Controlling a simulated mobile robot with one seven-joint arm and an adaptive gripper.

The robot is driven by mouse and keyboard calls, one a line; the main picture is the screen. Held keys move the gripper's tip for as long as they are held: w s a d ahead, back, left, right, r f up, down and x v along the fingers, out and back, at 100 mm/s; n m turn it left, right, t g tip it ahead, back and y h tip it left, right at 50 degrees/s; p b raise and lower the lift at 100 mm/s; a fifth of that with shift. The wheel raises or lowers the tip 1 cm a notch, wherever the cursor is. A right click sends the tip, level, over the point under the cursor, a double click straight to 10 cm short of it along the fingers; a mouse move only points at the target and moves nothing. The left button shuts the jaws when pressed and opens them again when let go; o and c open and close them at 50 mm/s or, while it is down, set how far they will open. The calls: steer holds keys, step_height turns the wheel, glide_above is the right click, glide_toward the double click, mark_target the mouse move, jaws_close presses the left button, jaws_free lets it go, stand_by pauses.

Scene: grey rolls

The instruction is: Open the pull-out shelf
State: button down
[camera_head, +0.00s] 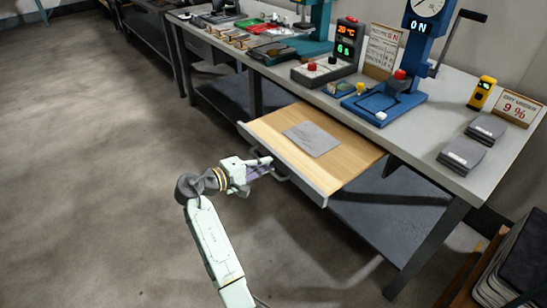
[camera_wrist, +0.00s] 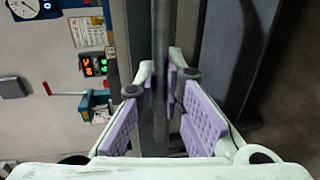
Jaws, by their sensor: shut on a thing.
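The pull-out shelf (camera_head: 350,163) has a light wooden board and a grey front. It stands out from under the grey workbench, sticking out well past its front edge. A flat grey sheet (camera_head: 312,138) lies on the board. My gripper (camera_head: 266,167) is at the shelf's front, shut on its dark handle (camera_head: 284,178). In the wrist view the handle (camera_wrist: 160,60) shows as a dark bar running between the purple finger pads of my gripper (camera_wrist: 168,100). The gripper hides part of the handle in the head view.
The workbench (camera_head: 415,165) carries a blue press (camera_head: 420,50), a display box (camera_head: 335,62), a yellow meter (camera_head: 482,94) and stacked grey pads (camera_head: 463,155). A lower shelf (camera_head: 390,225) lies beneath. The floor (camera_head: 90,150) at left is clear.

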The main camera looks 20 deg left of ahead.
steer(key=shift+s+a, duration=0.1)
steer(key=shift+s, duration=0.05)
steer(key=c, duration=2)
jaws_free()
steer(key=shift+o, duration=0.2)
steer(key=v, duration=1.2)
